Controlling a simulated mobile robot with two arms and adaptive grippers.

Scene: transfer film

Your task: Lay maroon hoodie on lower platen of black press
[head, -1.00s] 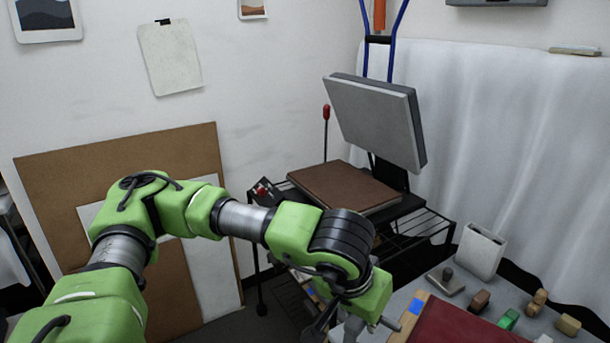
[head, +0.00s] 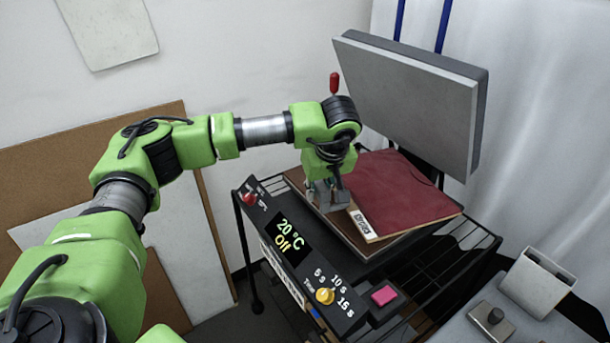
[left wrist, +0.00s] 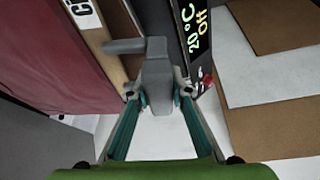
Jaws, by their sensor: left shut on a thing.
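The maroon hoodie (head: 400,190) lies flat and folded on a thin wooden board (head: 368,232) with a white label. The board is over the brown lower platen (head: 297,180) of the black press (head: 345,300); I cannot tell if it touches. My left gripper (head: 328,190) is shut on a grey handle at the board's left end. In the left wrist view, the grey handle (left wrist: 155,68) is between the fingertips (left wrist: 158,95), with the hoodie (left wrist: 50,55) to the left. The grey upper platen (head: 405,95) is swung up and tilted. My right gripper is out of view.
The press front has a display (head: 287,237) reading 20 °C Off, a yellow knob (head: 325,295) and a pink button (head: 384,294). A grey side table with a white holder (head: 540,283) stands at the lower right. Brown boards (head: 60,185) lean on the wall.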

